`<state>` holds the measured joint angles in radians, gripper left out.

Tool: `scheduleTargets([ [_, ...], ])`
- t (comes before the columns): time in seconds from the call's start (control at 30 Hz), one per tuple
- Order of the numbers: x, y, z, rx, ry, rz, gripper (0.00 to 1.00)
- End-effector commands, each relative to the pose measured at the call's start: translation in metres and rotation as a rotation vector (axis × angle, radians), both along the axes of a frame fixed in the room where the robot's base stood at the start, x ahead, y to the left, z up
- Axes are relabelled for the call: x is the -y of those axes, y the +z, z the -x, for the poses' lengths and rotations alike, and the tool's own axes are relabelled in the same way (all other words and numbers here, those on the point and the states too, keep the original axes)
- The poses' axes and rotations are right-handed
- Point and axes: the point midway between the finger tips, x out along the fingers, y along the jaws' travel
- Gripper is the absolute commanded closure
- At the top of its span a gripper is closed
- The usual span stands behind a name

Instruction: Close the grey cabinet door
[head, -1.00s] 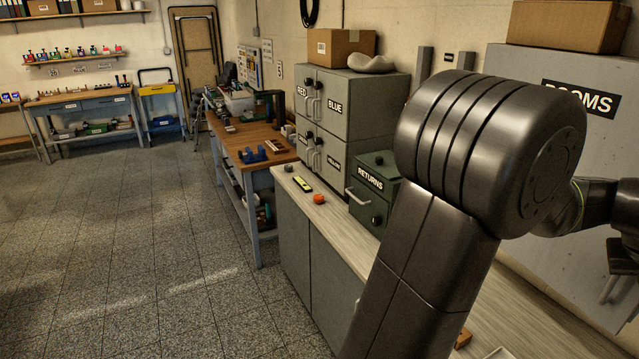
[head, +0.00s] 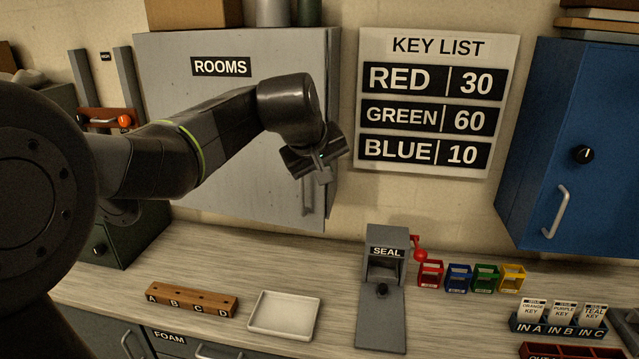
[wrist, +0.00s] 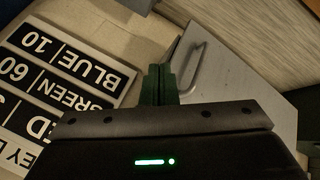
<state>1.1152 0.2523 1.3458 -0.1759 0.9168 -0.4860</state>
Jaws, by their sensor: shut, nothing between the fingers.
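The grey cabinet marked ROOMS (head: 180,125) hangs on the wall left of centre in the head view. Its door faces me and looks flush or nearly flush; I cannot tell whether a narrow gap is left. The door handle (head: 307,197) is low near the right edge, partly behind my gripper (head: 325,175). In the wrist view the grey door (wrist: 235,95) and its handle (wrist: 190,70) lie right of my fingers (wrist: 158,85). The fingers are together and empty, in front of the door's right edge. I cannot tell whether they touch it.
A key list board (head: 435,100) is on the wall to the right, with a blue cabinet (head: 565,150) beyond it. Below, the counter holds a wooden block (head: 192,300), white tray (head: 283,315), SEAL device (head: 385,290) and small coloured bins (head: 458,277).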

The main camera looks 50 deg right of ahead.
Motion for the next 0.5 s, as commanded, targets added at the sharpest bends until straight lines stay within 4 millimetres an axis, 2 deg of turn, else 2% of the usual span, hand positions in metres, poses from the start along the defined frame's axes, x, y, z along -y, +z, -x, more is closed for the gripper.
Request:
scheduleTargets([
  [0.17,-0.003,-0.022,-0.016,0.086,0.021,0.046,1.00],
  [0.3,-0.008,-0.055,-0.043,0.253,0.036,0.133,1.00],
  [0.5,-0.023,-0.091,-0.065,0.514,0.005,0.275,1.00],
])
